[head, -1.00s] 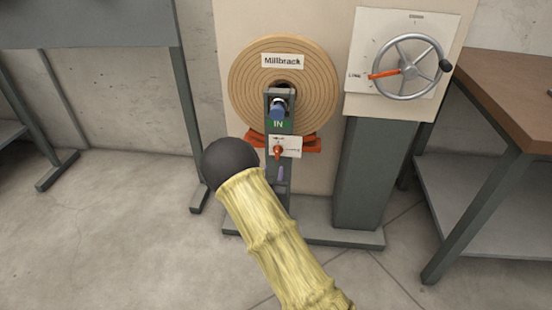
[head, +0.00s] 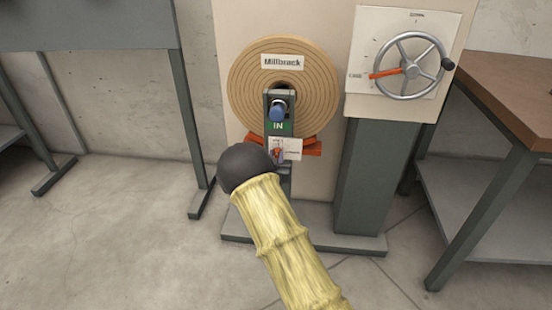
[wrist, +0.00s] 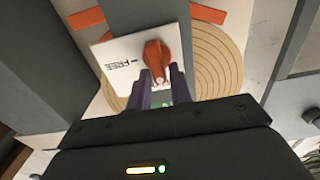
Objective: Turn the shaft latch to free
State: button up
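The shaft latch (head: 278,152) is a small orange lever on a white plate (head: 292,147) below the green IN sign (head: 278,127). In the wrist view, the latch (wrist: 156,54) has its narrow end toward my gripper, not toward the FREE mark (wrist: 128,62) at its left. My gripper (wrist: 161,72) has its two purple fingers apart, one on each side of the narrow end. I cannot tell whether they press on it. In the head view, my dark wrist covers most of my gripper, and one fingertip shows at the latch.
A tan spiral disc labelled Millbrack (head: 283,90) is behind the shaft post. A handwheel (head: 409,66) with a red pointer is on a panel at upper right. A wooden-topped bench (head: 510,95) is at right and a grey table (head: 85,25) at left. The floor in front is clear.

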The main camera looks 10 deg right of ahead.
jog(key=shift+d, duration=0.1)
grip_shut()
jog(key=shift+m, duration=0.4)
jog(key=shift+d+m+b, duration=0.25)
jog(key=shift+m+b, duration=0.05)
jog(key=shift+m, duration=0.9)
jog(key=m+b, duration=0.2)
jog(key=m, duration=0.3)
jog(key=m+b, duration=0.1)
jog(key=m, duration=0.4)
jog(key=f+m+b, duration=0.1)
jog(key=m+b, duration=0.1)
jog(key=m, duration=0.2)
jog(key=shift+s+d+m+b, duration=0.15)
jog(key=shift+d+m+b, duration=0.15)
jog(key=shift+d+m, duration=0.1)
